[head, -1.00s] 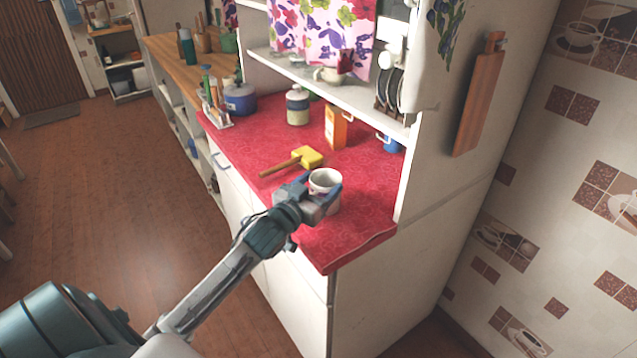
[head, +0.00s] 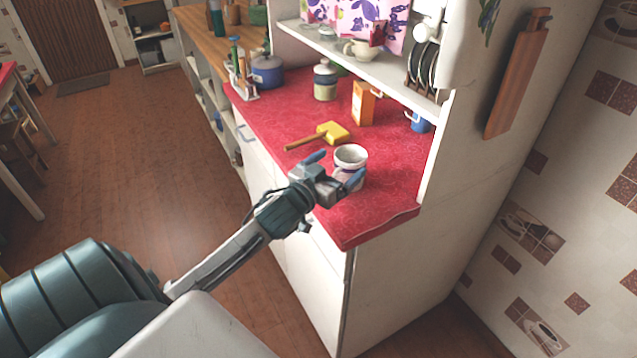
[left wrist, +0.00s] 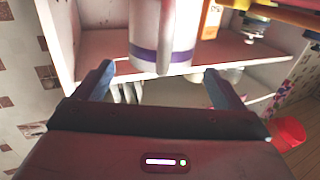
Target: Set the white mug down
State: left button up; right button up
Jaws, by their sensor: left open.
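The white mug (head: 350,158) has a dark purple band and stands upright on the red counter (head: 385,198), near its front right part. It also shows in the left wrist view (left wrist: 163,35), ahead of the fingers. My left gripper (head: 337,168) is open just in front of the mug, with its blue fingertips spread to either side. In the left wrist view my left gripper (left wrist: 160,70) shows a clear gap on both sides of the mug. The mug's lower front is partly hidden by the gripper. My right gripper is not in view.
A yellow-headed mallet (head: 334,132) lies behind the mug. An orange carton (head: 363,104), a blue mug (head: 418,122), a lidded canister (head: 325,82) and a blue pot (head: 267,70) stand farther back. A side panel rises at the right. The counter's front edge is close.

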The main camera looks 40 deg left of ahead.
pick_arm(q)
jog(key=s+b, duration=0.1)
jog(key=s, duration=0.8)
jog(key=shift+s+b, duration=0.2)
jog(key=shift+b, duration=0.15)
